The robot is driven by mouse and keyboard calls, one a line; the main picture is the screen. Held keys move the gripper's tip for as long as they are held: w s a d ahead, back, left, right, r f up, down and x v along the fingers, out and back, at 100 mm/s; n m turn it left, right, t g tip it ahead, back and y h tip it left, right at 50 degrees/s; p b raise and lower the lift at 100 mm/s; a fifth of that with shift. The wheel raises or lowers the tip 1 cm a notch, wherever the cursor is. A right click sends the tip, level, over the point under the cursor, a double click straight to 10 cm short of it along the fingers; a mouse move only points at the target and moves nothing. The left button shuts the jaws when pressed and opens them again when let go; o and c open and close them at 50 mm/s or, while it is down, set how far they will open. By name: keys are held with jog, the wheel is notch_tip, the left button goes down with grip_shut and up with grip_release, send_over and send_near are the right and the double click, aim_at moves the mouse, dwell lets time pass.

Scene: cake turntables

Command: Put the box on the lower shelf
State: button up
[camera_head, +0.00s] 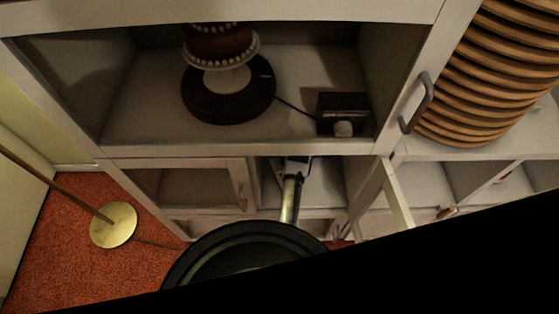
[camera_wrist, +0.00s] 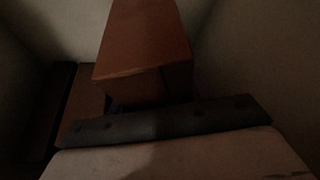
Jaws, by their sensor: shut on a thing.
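The reddish-brown box (camera_wrist: 146,45) fills the upper middle of the wrist view, directly in front of my gripper (camera_wrist: 150,103). My gripper is shut on it; the fingertips are dark and hard to make out. In the head view my arm reaches into the open middle compartment of the lower shelf (camera_head: 327,192). There the end of my arm is partly under the upper shelf board, and the box and fingertips are hidden.
A cake turntable (camera_head: 228,96) and a black knob box (camera_head: 342,112) stand on the upper shelf. An open door (camera_head: 397,200) stands right of the compartment. Brown round boards (camera_head: 490,80) are stacked at the upper right. Another brown block (camera_wrist: 83,100) sits left of the box.

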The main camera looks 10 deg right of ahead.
jog(key=shift+s, duration=0.15)
jog(key=o, duration=1.2)
jog(key=shift+r, duration=0.1)
jog(key=s, duration=0.4)
jog(key=s+d+b, duration=0.1)
jog(key=s, duration=0.3)
jog(key=s+d+r+b, duration=0.1)
jog(key=s, duration=0.3)
jog(key=shift+s+d+r, duration=0.1)
jog(key=shift+d, duration=0.15)
